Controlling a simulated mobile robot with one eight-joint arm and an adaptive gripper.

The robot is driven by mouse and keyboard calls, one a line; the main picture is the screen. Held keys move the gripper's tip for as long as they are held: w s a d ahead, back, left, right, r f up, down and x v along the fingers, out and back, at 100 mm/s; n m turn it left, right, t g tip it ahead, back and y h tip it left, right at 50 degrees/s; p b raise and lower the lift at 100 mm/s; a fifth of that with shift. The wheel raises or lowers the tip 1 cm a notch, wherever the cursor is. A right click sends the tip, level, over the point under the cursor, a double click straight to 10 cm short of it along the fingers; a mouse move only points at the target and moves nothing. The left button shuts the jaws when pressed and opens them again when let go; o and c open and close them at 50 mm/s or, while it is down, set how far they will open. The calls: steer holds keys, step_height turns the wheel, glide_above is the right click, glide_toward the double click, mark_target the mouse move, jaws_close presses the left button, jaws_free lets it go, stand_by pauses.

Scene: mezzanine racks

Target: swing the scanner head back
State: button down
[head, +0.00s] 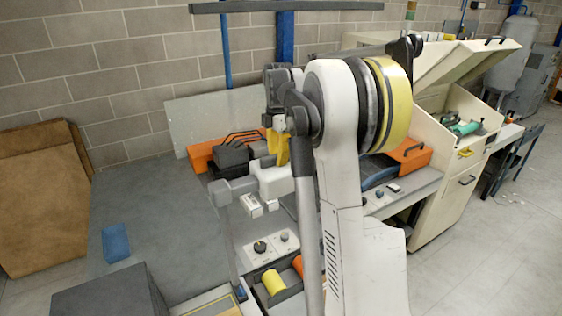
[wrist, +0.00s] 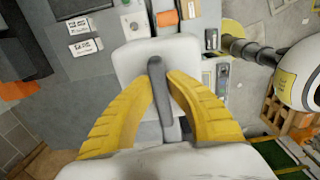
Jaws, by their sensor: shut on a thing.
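The scanner head (head: 274,181) is a white rounded block on a grey jointed arm (head: 237,188) above the grey bench. In the wrist view the white scanner head (wrist: 140,58) fills the upper middle, with a grey bar handle (wrist: 156,72) standing out from it. My gripper (wrist: 160,82) has its two yellow fingers on either side of this handle, shut on it. In the head view my gripper (head: 279,150) is just above the scanner head, partly hidden by my own arm, and the handle cannot be made out there.
An orange toolbox (head: 203,153) stands behind the scanner head. A white panel with a black knob (head: 260,247) and a yellow cylinder (head: 273,281) lie in front. A blue block (head: 115,242) is at the left; the bench between is clear. A cream machine (head: 450,170) with a raised lid stands right.

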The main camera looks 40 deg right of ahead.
steer(key=shift+w, duration=0.1)
steer(key=c, duration=1.3)
jaws_free()
steer(key=shift+w, duration=0.1)
steer(key=shift+c, duration=0.2)
steer(key=shift+w+a, duration=0.1)
steer(key=shift+r, duration=0.15)
step_height(320, 180, up, 12)
steer(key=shift+f, duration=0.2)
